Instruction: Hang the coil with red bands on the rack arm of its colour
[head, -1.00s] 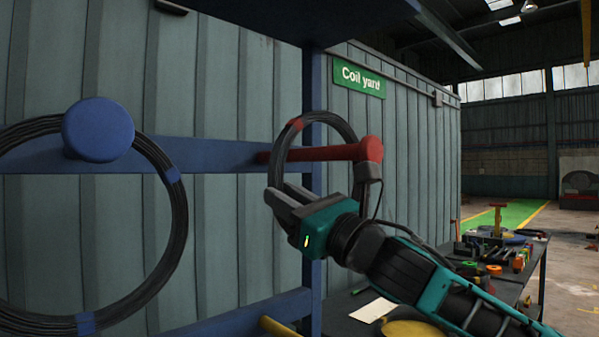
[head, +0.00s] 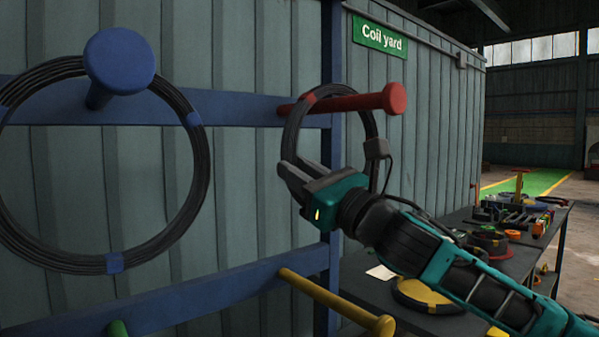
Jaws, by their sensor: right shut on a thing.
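The black coil with red bands (head: 377,128) is upright at centre, with a red band near its top. The red rack arm (head: 350,103) crosses the coil's opening just under its top, and its round red end cap (head: 395,98) sticks out to the right. The coil appears to be around the arm; whether they touch I cannot tell. My right gripper (head: 287,173) is shut on the lower left of the coil, below the red arm. Its wrist hides the coil's bottom. My left gripper is not in view.
A larger coil with blue bands (head: 203,180) hangs on the blue arm (head: 120,62) at left. A yellow arm (head: 335,300) and a green arm (head: 118,328) stick out below. A cluttered workbench (head: 470,228) stands at right.

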